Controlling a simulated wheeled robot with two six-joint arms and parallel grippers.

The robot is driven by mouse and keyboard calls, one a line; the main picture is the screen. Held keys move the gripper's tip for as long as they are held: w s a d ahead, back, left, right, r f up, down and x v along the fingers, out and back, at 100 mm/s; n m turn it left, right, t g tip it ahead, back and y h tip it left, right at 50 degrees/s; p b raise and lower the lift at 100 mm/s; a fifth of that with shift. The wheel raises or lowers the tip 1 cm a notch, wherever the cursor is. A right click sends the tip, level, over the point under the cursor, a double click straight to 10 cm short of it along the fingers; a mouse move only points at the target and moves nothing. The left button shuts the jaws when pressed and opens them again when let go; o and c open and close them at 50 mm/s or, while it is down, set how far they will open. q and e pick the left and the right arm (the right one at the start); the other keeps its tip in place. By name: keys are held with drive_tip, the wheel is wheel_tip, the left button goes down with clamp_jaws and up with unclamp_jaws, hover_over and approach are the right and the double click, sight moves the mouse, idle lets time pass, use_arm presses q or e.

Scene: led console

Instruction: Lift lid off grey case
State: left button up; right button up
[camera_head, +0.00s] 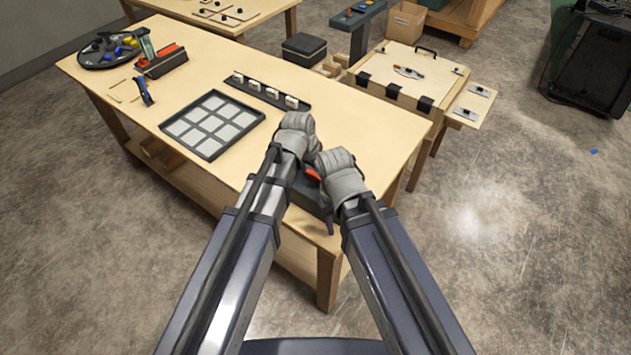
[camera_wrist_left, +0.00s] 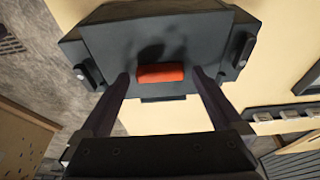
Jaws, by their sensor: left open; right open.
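The grey case (camera_head: 305,193) sits near the table's front edge, mostly hidden behind my arms in the head view. In the left wrist view the dark grey lid (camera_wrist_left: 160,35) fills the top, with a red-orange handle (camera_wrist_left: 161,73) on it and a latch at each side. My left gripper (camera_wrist_left: 160,76) is open, its fingers apart on either side of the handle, with gaps showing. I cannot tell how far above the lid the fingertips are. My right gripper (camera_head: 330,208) is open beside the case; its fingertips are mostly hidden. The lid appears closed on the case.
On the table (camera_head: 220,70) lie a dark grid tray (camera_head: 212,146), a strip with several white blocks (camera_head: 266,94), a red-topped box (camera_head: 161,62) and a round tray of coloured parts (camera_head: 98,62). A wooden chest (camera_head: 407,80) stands behind. The table between is clear.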

sight(315, 175)
use_arm(q)
drive_tip(key=c, duration=1.3)
drive_tip(key=shift+r, duration=0.15)
wheel_tip(315, 175, up, 10)
drive_tip(key=p, duration=1)
drive_tip(key=shift+c, duration=0.2)
wheel_tip(315, 175, up, 4)
drive_tip(key=p, duration=0.4)
